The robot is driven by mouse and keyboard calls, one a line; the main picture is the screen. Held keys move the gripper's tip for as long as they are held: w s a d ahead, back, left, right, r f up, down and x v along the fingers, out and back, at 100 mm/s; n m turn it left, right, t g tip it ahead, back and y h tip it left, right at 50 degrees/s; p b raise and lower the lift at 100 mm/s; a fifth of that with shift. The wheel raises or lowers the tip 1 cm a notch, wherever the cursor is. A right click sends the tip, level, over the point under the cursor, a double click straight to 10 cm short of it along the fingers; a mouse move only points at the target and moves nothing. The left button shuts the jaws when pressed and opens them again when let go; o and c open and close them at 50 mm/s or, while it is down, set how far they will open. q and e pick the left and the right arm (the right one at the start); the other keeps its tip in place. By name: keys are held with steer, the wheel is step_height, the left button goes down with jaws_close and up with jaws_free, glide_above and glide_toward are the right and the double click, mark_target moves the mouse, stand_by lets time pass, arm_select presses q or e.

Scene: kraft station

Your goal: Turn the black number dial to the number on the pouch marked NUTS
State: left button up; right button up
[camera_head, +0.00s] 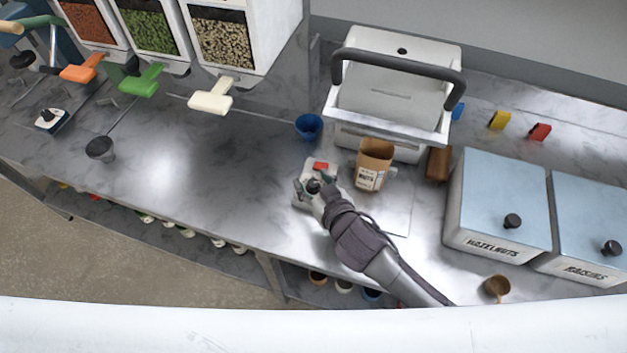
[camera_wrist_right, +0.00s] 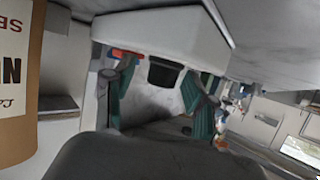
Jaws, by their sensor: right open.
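The brown pouch (camera_head: 376,151), its white label reading NUTS, stands upright on the counter. It also shows at the left of the right wrist view (camera_wrist_right: 14,75), with the label cut off; I cannot read a number. A small white device (camera_head: 322,165) with a red part stands left of the pouch. In the right wrist view, the black dial (camera_wrist_right: 165,73) is on the white device's face, between the green-padded fingers of my right gripper (camera_wrist_right: 158,95). My right gripper (camera_head: 313,187) is open at the device; I cannot tell whether it touches the dial. My left gripper is out of view.
A white machine with a dark handle (camera_head: 393,90) stands behind the pouch. Lidded bins of hazelnuts (camera_head: 497,195) and raisins (camera_head: 590,225) stand at right. A blue cup (camera_head: 308,126) is behind the device. Dispensers (camera_head: 235,40) hang at upper left. The counter left of my gripper is mostly clear.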

steer(key=shift+s, duration=0.15)
steer(key=v, duration=1.1)
steer(key=shift+s+d+r, duration=0.25)
